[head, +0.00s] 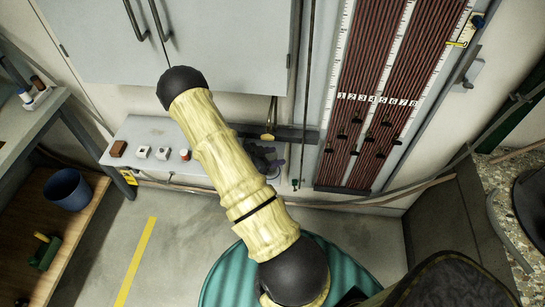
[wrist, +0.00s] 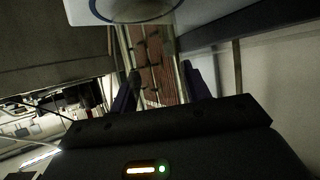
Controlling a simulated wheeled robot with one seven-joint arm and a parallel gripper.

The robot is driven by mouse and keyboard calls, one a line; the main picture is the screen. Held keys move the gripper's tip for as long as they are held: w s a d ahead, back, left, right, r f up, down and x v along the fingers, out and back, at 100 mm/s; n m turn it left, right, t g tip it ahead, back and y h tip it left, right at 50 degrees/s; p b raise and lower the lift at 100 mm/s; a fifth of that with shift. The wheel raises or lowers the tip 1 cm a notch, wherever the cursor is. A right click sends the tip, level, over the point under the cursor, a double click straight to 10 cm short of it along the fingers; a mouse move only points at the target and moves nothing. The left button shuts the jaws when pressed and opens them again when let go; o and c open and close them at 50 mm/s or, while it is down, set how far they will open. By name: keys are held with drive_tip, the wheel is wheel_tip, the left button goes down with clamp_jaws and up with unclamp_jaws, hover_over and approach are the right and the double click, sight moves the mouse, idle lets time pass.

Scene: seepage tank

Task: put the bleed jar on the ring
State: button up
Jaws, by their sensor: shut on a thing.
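A pale thing with a round, blue-edged face (wrist: 125,10) is cut off by the top edge of that view, just beyond the fingertips. I take it for the bleed jar, but its full shape and its contact with the fingers do not show. In the head view, my arm covers most of the gripper, with only dark parts showing beside the arm above the grey bench. I cannot make out the ring in either view.
The grey bench (head: 150,132) carries a brown block (head: 118,149) and small white boxes (head: 143,152). The tube board (head: 368,110) stands on the wall to its right. A grey cabinet (head: 235,50) hangs above. A teal drum top (head: 340,275) lies below my arm.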

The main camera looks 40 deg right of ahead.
drive_tip(key=shift+f, duration=0.1)
drive_tip(key=o, duration=1)
drive_tip(key=shift+c, duration=0.2)
drive_tip(key=shift+a+r, duration=0.1)
drive_tip(key=shift+r, duration=0.1)
drive_tip(key=v, duration=1.1)
drive_tip(key=shift+a, duration=0.4)
drive_tip(key=shift+r, duration=0.1)
